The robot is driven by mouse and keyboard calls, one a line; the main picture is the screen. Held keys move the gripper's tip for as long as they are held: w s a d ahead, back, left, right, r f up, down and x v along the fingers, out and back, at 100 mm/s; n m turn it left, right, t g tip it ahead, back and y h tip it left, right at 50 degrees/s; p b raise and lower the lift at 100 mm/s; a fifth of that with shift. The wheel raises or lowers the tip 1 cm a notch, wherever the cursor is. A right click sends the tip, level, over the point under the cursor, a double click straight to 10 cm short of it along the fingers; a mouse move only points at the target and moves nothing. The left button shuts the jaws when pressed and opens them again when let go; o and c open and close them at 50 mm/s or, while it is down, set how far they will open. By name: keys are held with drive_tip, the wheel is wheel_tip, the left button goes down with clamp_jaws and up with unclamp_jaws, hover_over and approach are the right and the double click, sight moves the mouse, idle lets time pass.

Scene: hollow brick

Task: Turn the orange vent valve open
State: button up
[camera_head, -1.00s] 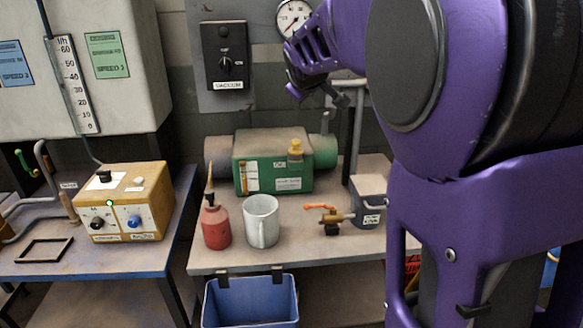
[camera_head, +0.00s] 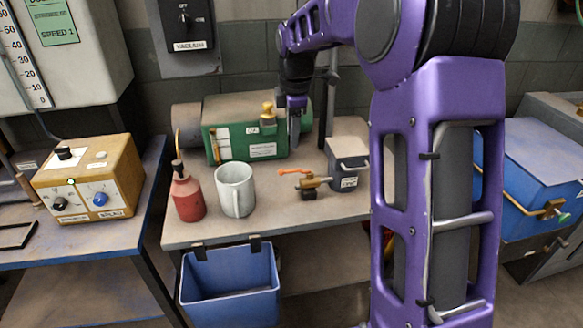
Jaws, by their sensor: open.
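The vent valve has an orange lever handle (camera_head: 288,170) and a brass body (camera_head: 313,183). It sits on the middle bench, in front of the green pump and left of a small dark box. The lever points left and slightly back from the body. My gripper (camera_head: 294,136) hangs pointing down above and behind the valve in the picture, beside the right end of the pump. It is open, seen nearly edge-on, and nothing shows between its fingers. It looks apart from the lever.
The green pump (camera_head: 246,140) with a yellow cap stands behind. A grey box (camera_head: 346,167) is right of the valve. A white mug (camera_head: 235,190) and red oil can (camera_head: 187,197) stand left. A blue bin (camera_head: 230,285) hangs at the bench front.

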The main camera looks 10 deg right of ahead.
sight(291, 171)
drive_tip(key=f, duration=0.4)
drive_tip(key=w+f+b, duration=0.1)
drive_tip(key=f, duration=0.3)
drive_tip(key=w+f, duration=0.1)
drive_tip(key=f, duration=0.3)
drive_tip(key=shift+w, duration=0.2)
clamp_jaws()
idle(0.9)
